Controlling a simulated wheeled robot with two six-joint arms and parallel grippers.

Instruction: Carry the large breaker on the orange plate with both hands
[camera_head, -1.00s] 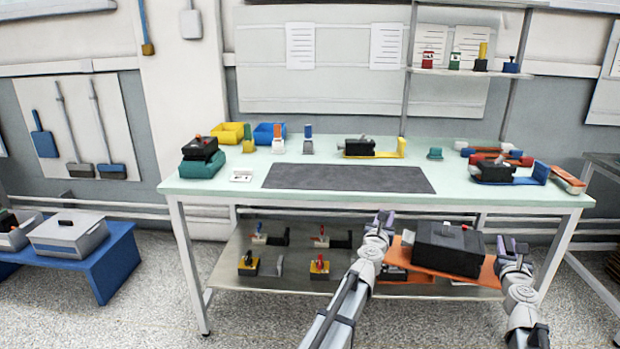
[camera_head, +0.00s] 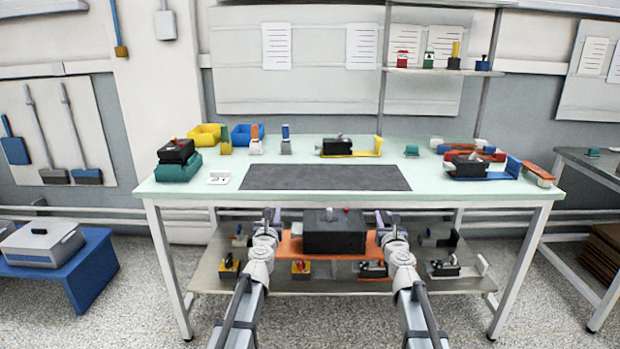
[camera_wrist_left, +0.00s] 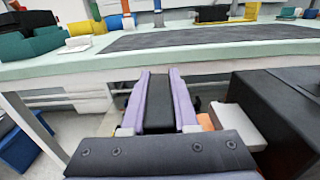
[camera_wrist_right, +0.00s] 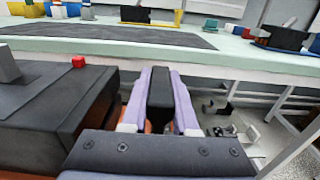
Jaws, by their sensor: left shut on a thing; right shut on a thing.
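The large dark breaker (camera_head: 334,231) sits upright on the orange plate (camera_head: 291,246), held in front of the workbench below the tabletop's height. A grey toggle and a small red part show on its top. My left gripper (camera_head: 271,216) is shut at the plate's left end and my right gripper (camera_head: 387,218) is shut at its right end. In the left wrist view the breaker (camera_wrist_left: 277,120) is right of the jaws; in the right wrist view the breaker (camera_wrist_right: 60,100) is left of them. Both wrist views show a dark piece between the fingers; the exact grip is partly hidden.
The pale green workbench top (camera_head: 440,195) is ahead, with a bare dark mat (camera_head: 325,177) in its middle. A teal block with a black device (camera_head: 178,160) stands left, a breaker on a blue plate (camera_head: 475,168) right. The lower shelf (camera_head: 215,270) holds several small devices.

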